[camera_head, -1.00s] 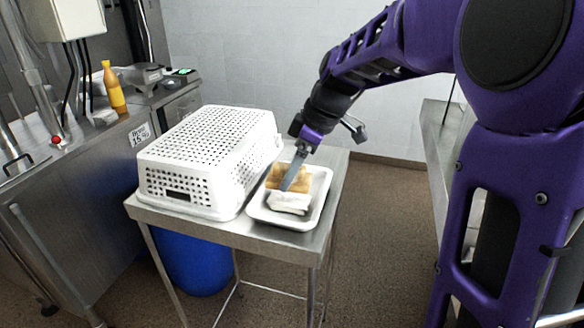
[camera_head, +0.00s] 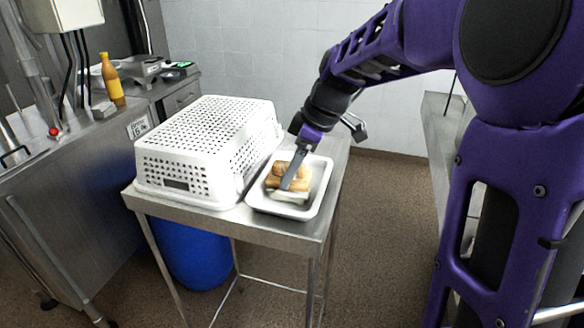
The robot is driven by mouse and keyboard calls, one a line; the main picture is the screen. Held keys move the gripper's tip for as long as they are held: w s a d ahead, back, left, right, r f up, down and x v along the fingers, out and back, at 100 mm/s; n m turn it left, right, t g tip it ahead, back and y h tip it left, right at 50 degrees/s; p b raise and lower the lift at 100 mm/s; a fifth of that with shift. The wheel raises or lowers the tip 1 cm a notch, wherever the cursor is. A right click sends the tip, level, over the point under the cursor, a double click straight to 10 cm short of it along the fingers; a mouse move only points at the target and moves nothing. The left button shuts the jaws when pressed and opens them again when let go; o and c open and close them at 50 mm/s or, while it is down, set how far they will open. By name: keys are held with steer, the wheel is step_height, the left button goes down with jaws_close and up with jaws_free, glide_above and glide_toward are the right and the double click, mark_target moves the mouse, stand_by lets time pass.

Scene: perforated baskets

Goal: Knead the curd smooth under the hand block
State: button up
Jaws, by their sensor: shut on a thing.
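The white curd (camera_head: 290,196) lies in a shallow white tray (camera_head: 318,187) on the small steel table. The light-brown wooden hand block (camera_head: 275,182) is over the curd and covers most of it. Only a white strip of curd shows at the near side. My gripper (camera_head: 291,181) comes down from the upper right and is shut on the hand block. The contact between the block and the curd is partly hidden by my fingers, and I cannot see the curd's surface under the block.
An upturned white perforated basket (camera_head: 205,140) stands close to the left of the tray. The steel table (camera_head: 262,224) is narrow, with a bare front strip. A blue drum (camera_head: 195,258) is beneath. A counter with an orange bottle (camera_head: 112,82) stands at left.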

steer(key=shift+s+f+b, duration=0.1)
steer(key=shift+f+b, duration=0.45)
steer(key=shift+f, duration=0.15)
stand_by(1.3)
steer(key=shift+r, duration=0.1)
steer(key=shift+r+p, duration=2.55)
steer(key=shift+r, duration=1)
steer(key=shift+f, duration=0.1)
steer(key=shift+f+b, duration=2.35)
steer(key=shift+f, duration=0.5)
steer(key=shift+f+b, duration=0.4)
steer(key=shift+f, duration=0.1)
steer(key=shift+f, duration=0.2)
